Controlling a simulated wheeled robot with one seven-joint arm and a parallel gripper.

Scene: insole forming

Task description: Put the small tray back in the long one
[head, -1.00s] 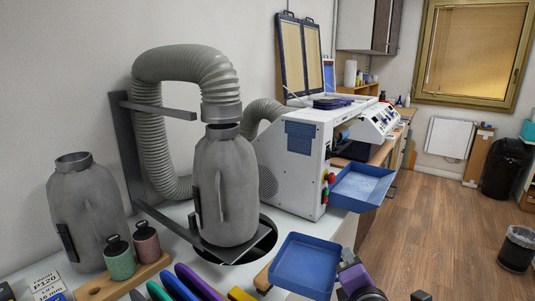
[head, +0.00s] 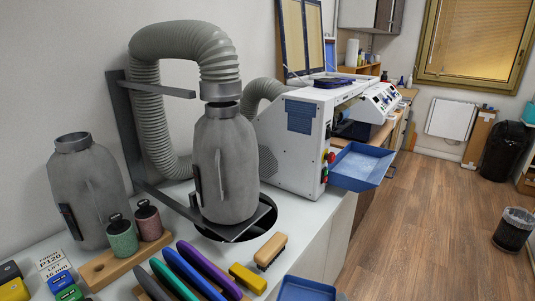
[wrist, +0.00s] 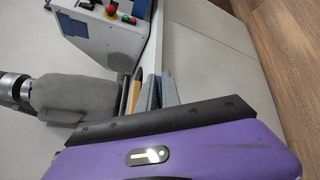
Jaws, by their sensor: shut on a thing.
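The small tray (head: 305,289) is blue and shows only in part at the bottom edge of the head view; the rest is cut off. My gripper (wrist: 160,108) shows as a purple body with a black bar in the wrist view, shut on the small tray. The other blue tray (head: 362,166), which I take as the long one, juts out from the white machine in the head view. It looks empty, and the small tray is apart from it, nearer to me.
The white machine (head: 305,150) stands right of a grey bottle (head: 225,170) under a hose. A wooden brush (head: 270,251), a yellow block (head: 248,278) and several coloured tools lie on the white bench near the small tray.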

